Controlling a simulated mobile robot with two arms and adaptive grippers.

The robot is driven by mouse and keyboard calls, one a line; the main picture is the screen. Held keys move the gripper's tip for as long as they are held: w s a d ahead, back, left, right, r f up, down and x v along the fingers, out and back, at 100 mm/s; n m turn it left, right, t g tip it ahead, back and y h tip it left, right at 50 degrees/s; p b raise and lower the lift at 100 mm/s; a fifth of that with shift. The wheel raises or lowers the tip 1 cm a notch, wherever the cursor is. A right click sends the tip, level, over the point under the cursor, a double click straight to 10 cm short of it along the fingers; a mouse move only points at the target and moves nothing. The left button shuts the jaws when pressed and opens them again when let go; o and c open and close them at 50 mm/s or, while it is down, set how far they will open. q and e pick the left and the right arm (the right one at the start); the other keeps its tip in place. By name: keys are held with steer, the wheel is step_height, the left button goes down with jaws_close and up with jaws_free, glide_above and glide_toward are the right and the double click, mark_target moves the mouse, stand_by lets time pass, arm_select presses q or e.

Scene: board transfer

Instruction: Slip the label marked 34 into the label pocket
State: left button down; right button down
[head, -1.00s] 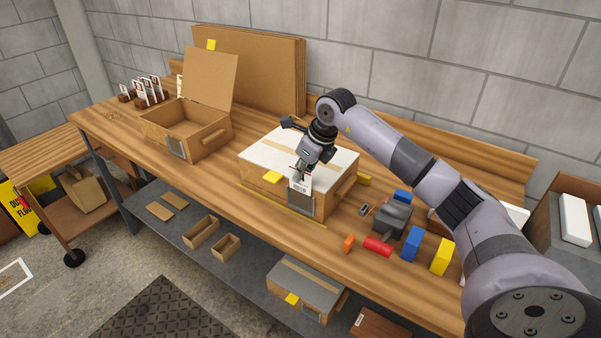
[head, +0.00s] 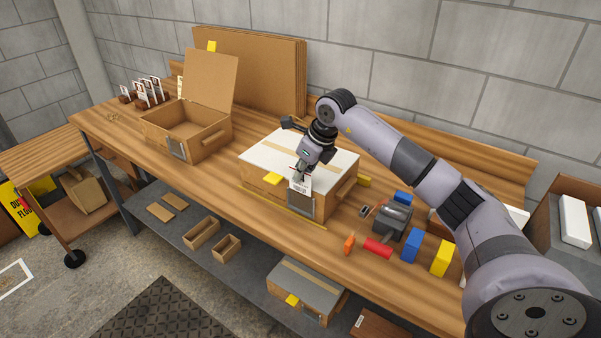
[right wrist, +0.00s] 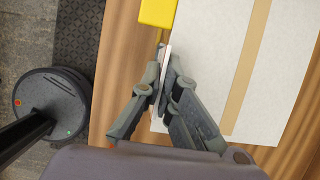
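My right gripper (head: 304,168) is shut on a white label (head: 300,184) with dark print too small to read. It holds the label upright at the front face of the closed white-topped box (head: 262,152). A grey label pocket (head: 302,205) is on that front face, just below the label. I cannot tell whether the label's lower edge is inside the pocket or in front of it. In the right wrist view the gripper (right wrist: 165,75) pinches the label (right wrist: 163,66), seen edge-on beside the box top (right wrist: 211,48). My left gripper is not in view.
Right of the box are a grey device (head: 393,220), a red cylinder (head: 377,248), and blue (head: 411,245) and yellow (head: 441,258) blocks. An open box (head: 187,137) and several label holders (head: 146,92) stand at the left.

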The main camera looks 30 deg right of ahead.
steer(key=shift+f+b, duration=0.3)
steer(key=shift+f, duration=0.2)
steer(key=shift+d+r+p, duration=0.15)
steer(key=shift+r+p, duration=0.3)
steer(key=shift+r, duration=0.2)
stand_by(0.4)
steer(key=shift+f+b, duration=0.5)
steer(key=shift+f, duration=0.15)
stand_by(0.5)
steer(key=c, duration=1.7)
jaws_free()
steer(key=shift+r, duration=0.1)
steer(key=v, duration=1.2)
